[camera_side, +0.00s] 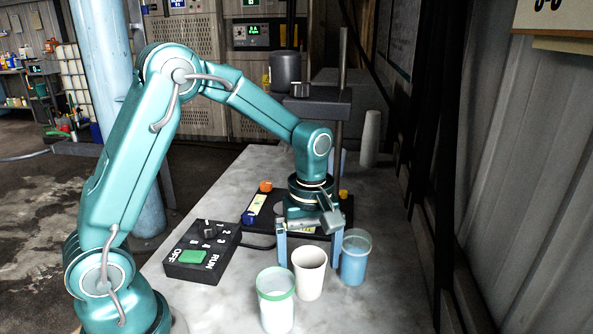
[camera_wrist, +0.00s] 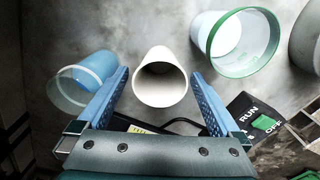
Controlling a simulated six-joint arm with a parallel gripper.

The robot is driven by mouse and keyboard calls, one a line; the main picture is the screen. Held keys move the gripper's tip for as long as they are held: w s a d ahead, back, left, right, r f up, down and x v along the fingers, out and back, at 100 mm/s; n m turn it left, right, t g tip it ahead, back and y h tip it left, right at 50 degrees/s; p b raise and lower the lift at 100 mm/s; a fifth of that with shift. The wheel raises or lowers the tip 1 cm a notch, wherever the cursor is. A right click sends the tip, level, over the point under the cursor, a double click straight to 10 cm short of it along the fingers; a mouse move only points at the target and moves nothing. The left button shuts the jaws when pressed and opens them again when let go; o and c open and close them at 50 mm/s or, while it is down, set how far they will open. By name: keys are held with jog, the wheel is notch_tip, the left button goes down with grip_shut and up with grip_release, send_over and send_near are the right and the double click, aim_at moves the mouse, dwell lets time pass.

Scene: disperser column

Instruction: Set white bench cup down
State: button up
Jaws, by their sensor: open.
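The white bench cup (camera_side: 309,274) stands upright on the bench in the side view, between a green-rimmed cup and a blue cup. In the wrist view the white cup (camera_wrist: 161,78) appears just beyond and between my fingers, with its open mouth facing the camera. My gripper (camera_side: 308,250) points down above and behind the cup, with its fingers apart. In the wrist view my gripper's blue fingers (camera_wrist: 160,85) are spread wide, with a gap on each side of the cup. The inside of the cup is dark and looks empty.
A green-rimmed cup (camera_side: 276,300) stands close at the front left, and a translucent blue cup (camera_side: 355,257) close at the right. A black control box (camera_side: 203,252) with a green button lies to the left. The disperser stand (camera_side: 343,130) rises behind my gripper. The front right bench is clear.

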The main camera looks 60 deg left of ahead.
jog(key=shift+f, duration=0.35)
grip_shut()
jog(key=shift+r, duration=0.15)
